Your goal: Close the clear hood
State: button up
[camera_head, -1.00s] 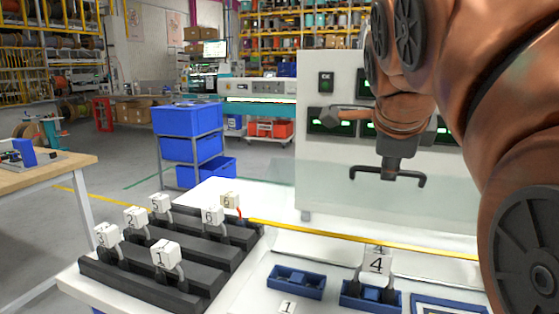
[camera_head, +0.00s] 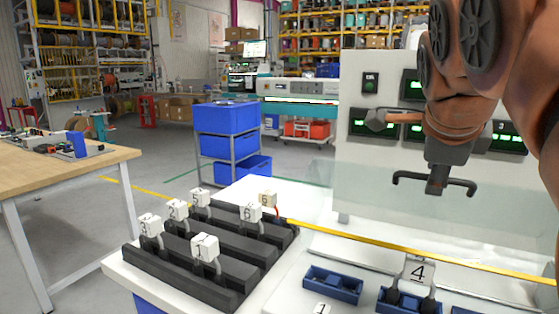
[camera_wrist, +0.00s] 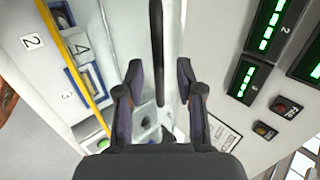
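The clear hood (camera_head: 375,205) is a see-through sheet in front of the white cabinet in the head view, above and behind a yellow strip. The trays in front of the strip look uncovered. A dark bar with bent ends, apparently the hood's handle (camera_head: 405,178), sits at my gripper (camera_head: 437,184). In the wrist view the dark bar (camera_wrist: 157,50) runs between the two fingers of my gripper (camera_wrist: 159,75), with gaps on both sides. The fingers look open. How far they reach around the bar is hard to tell.
A yellow strip (camera_head: 370,240) crosses the bench. Blue trays (camera_head: 333,285) and a cube marked 4 (camera_head: 419,270) are in front of it. Black racks (camera_head: 190,270) with numbered cubes stand left. The cabinet (camera_head: 358,130) with green displays is behind. Floor at left is open.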

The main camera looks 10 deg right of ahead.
jog(key=shift+r, duration=0.1)
notch_tip(320, 180, up, 10)
dwell(1.1)
dwell(0.3)
